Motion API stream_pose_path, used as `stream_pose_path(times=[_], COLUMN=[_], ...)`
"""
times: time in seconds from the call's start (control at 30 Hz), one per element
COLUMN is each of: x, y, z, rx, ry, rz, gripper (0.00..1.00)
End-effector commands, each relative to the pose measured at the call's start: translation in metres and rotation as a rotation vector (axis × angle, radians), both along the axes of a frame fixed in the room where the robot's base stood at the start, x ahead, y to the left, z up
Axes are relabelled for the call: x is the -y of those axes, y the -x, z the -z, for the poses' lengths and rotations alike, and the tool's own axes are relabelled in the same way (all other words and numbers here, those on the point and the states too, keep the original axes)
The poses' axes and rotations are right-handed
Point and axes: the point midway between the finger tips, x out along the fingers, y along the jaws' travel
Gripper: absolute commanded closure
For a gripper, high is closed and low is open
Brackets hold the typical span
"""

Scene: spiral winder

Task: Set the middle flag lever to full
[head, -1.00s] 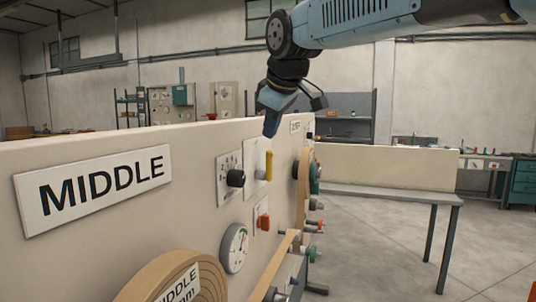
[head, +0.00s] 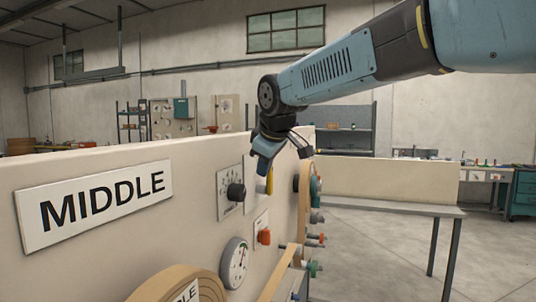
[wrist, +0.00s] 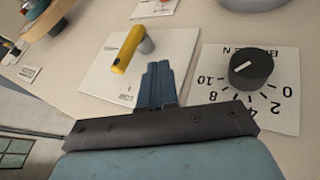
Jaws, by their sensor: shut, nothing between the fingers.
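The flag lever is a yellow handle on a grey stub (wrist: 129,50), mounted on a white plate (wrist: 100,82) on the panel face. In the wrist view the handle slants across the upper part of its plate. In the head view only part of the yellow lever (head: 269,180) shows, beside my gripper. My gripper (head: 263,170) is shut and empty, in front of the panel next to the lever. In the wrist view its blue fingers (wrist: 157,82) are together, just beside the lever and apart from it in the picture. Lettering on the plate is too small to read.
A black dial knob (wrist: 251,68) on a numbered plate (wrist: 212,80) sits right beside the lever. Below are a red switch (head: 264,236) and a round gauge (head: 235,262). A MIDDLE sign (head: 95,203) is at left. Rolls and coloured knobs stick out lower right.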

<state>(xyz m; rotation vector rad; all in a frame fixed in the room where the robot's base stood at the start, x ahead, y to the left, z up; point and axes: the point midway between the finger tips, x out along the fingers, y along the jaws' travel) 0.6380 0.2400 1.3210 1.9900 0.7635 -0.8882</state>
Motion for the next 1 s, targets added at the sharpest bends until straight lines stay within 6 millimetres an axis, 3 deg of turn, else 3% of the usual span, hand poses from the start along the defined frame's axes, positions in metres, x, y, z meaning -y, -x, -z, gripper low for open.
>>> stream_pose_path(times=[0.07, 0.4, 1.0], x=[-0.003, 0.01, 0.007], y=[-0.008, -0.042, -0.045], z=[0.012, 0.011, 0.01], rx=[-0.002, 0.001, -0.012], ry=[0.001, 0.0, -0.004], rz=[-0.001, 0.0, -0.006], gripper=[1.0, 1.0, 1.0])
